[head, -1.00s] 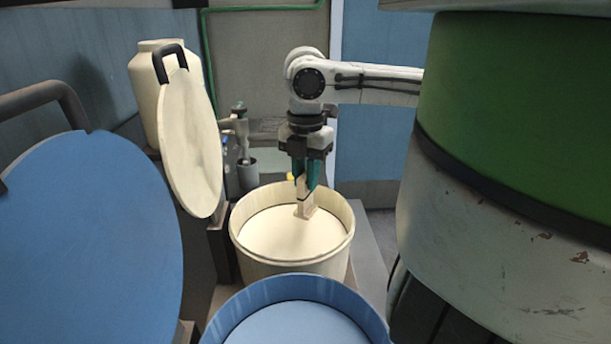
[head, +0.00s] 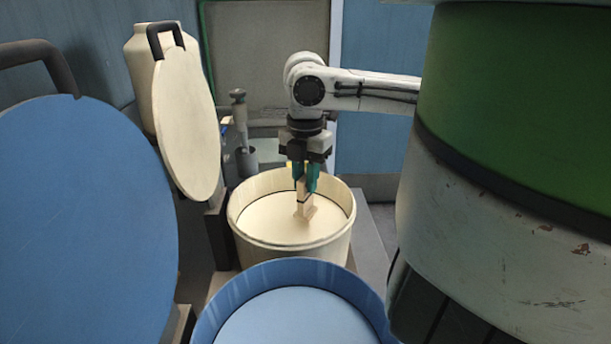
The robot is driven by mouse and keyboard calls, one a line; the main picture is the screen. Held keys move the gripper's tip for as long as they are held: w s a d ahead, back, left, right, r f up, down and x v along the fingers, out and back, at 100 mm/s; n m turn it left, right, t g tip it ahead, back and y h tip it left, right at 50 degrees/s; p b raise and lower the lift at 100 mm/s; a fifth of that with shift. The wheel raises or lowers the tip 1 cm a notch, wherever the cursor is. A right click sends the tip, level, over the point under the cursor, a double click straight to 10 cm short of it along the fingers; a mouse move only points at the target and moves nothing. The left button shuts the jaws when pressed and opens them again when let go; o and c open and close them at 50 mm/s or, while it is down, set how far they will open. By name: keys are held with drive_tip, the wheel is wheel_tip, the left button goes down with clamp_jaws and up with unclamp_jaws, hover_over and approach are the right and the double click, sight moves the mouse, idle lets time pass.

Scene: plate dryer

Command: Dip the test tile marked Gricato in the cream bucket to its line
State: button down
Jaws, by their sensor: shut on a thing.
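My gripper (head: 305,185) points down over the cream bucket (head: 240,222) and is shut on a small pale test tile (head: 304,208). The tile hangs upright inside the bucket's rim, with a dark line across its upper part near the fingertips. Its lower end is at the surface of the cream liquid (head: 275,218); how deep it is in cannot be told. Any name on the tile is too small to read.
The cream lid (head: 185,130) stands raised left of the bucket. A blue bucket (head: 245,285) with pale blue liquid is in front, its blue lid (head: 85,200) raised at left. A cream jar (head: 143,80) and a small grey cup (head: 247,160) stand behind.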

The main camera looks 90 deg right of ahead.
sight(305, 207)
drive_tip(key=shift+f+b, duration=2.1)
drive_tip(key=shift+f, duration=1.35)
drive_tip(key=shift+f, duration=0.35)
drive_tip(key=shift+r+p, duration=6.45)
drive_tip(key=shift+r, duration=0.65)
